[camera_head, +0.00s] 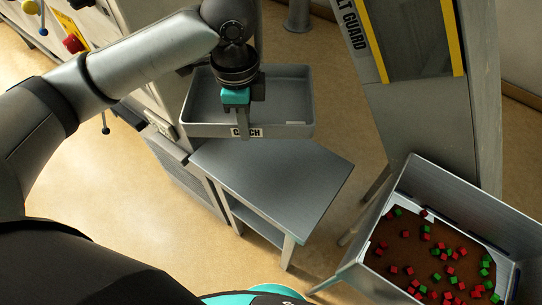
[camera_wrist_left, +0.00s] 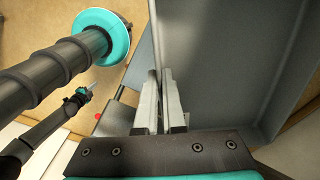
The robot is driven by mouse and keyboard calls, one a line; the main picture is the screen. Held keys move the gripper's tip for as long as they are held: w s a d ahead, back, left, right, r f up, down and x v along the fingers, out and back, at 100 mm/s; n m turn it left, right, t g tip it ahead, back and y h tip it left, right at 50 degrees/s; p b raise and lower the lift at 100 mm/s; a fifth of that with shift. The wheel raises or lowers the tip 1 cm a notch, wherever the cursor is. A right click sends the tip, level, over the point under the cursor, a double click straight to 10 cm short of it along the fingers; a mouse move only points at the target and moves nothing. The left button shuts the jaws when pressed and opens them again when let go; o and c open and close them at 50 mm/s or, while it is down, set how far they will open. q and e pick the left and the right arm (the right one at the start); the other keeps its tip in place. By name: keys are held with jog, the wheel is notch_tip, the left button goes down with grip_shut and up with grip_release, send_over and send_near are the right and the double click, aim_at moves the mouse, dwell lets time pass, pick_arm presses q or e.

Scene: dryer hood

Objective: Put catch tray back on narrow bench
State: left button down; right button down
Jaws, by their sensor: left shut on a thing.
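The catch tray (camera_head: 296,97) is a shallow grey metal tray with a white label, partly covered by my gripper. It is held above the far end of the narrow bench (camera_head: 275,178), a grey metal table with a lower shelf. My left gripper (camera_head: 241,125) is shut on the tray's near wall, beside the label. In the left wrist view the fingers (camera_wrist_left: 160,100) pinch the thin wall, with the tray's inside (camera_wrist_left: 225,60) to the right. The bench top is bare where it shows. My right gripper is not seen in the head view.
A grey bin (camera_head: 440,184) with several red and green cubes stands right of the bench. A machine with a belt guard (camera_head: 410,40) rises behind it. A grey cabinet (camera_head: 178,165) stands close to the bench's left side. Open floor lies at front left.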

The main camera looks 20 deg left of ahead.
pick_arm(q)
jog(key=m+p, duration=0.1)
jog(key=m, duration=0.2)
jog(key=shift+a, duration=0.1)
jog(key=m, duration=0.1)
jog(key=m+p, duration=0.1)
jog(key=m, duration=0.1)
jog(key=shift+w+a+f+m, duration=0.15)
jog(key=shift+f+m, duration=0.15)
jog(key=shift+f, duration=0.05)
jog(key=b, duration=0.3)
send_over(251, 184)
notch_tip(251, 184, down, 16)
jog(key=shift+w+r, duration=0.1)
notch_tip(251, 184, down, 4)
jog(key=shift+f+b, duration=0.1)
jog(key=shift+b, duration=0.65)
jog(key=shift+f, duration=0.1)
jog(key=c, duration=1.5)
grip_release()
jog(key=shift+f, duration=0.1)
jog(key=o, duration=0.5)
